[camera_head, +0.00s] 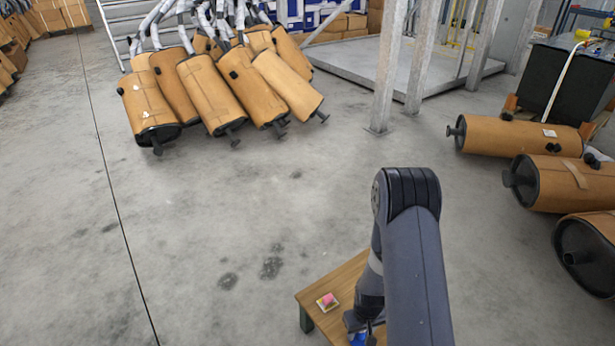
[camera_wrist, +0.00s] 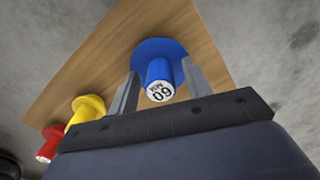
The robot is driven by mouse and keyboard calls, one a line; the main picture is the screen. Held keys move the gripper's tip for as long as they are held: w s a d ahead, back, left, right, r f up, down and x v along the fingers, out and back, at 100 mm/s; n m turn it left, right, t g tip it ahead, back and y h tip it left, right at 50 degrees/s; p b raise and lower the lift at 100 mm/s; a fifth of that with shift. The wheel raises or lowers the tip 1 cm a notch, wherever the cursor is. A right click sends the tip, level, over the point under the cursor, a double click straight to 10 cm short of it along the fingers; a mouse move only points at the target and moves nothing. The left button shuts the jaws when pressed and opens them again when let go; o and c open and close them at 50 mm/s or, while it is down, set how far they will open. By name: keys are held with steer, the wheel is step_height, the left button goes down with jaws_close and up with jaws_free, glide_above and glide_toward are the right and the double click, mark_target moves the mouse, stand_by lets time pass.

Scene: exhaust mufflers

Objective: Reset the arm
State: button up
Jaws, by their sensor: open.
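My gripper (camera_wrist: 160,72) is open in the wrist view, with one finger on each side of a blue flanged piece (camera_wrist: 158,50). The blue piece has a round base and a white end face with dark print. Gaps seem to show beside it, but I cannot tell whether a finger touches it. In the head view my arm reaches down over a small wooden table (camera_head: 338,283). My gripper there is mostly hidden behind the arm at the bottom edge, with a bit of blue beside it.
Yellow (camera_wrist: 85,108) and red (camera_wrist: 52,140) flanged pieces stand in line with the blue one. A small pink item (camera_head: 328,299) lies on the table's corner. Brown mufflers (camera_head: 213,90) lean at the back left; more mufflers (camera_head: 520,134) lie at right. The floor between is clear.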

steer(key=shift+r, duration=0.1)
steer(key=shift+r, duration=0.2)
stand_by(0.5)
steer(key=shift+f, duration=0.15)
steer(key=r+p, duration=0.1)
steer(key=r, duration=0.2)
steer(key=r+p, duration=0.1)
steer(key=r, duration=0.2)
steer(key=r+p, duration=0.2)
steer(key=r, duration=0.1)
steer(key=shift+s+a, duration=0.1)
steer(key=shift+s, duration=0.15)
steer(key=f+b, duration=0.1)
steer(key=f, duration=0.2)
steer(key=f+b, duration=0.1)
steer(key=f, duration=0.2)
steer(key=f+b, duration=0.2)
steer(key=f, duration=0.1)
steer(key=shift+w+f, duration=0.2)
steer(key=shift+w, duration=0.05)
steer(key=shift+r, duration=0.15)
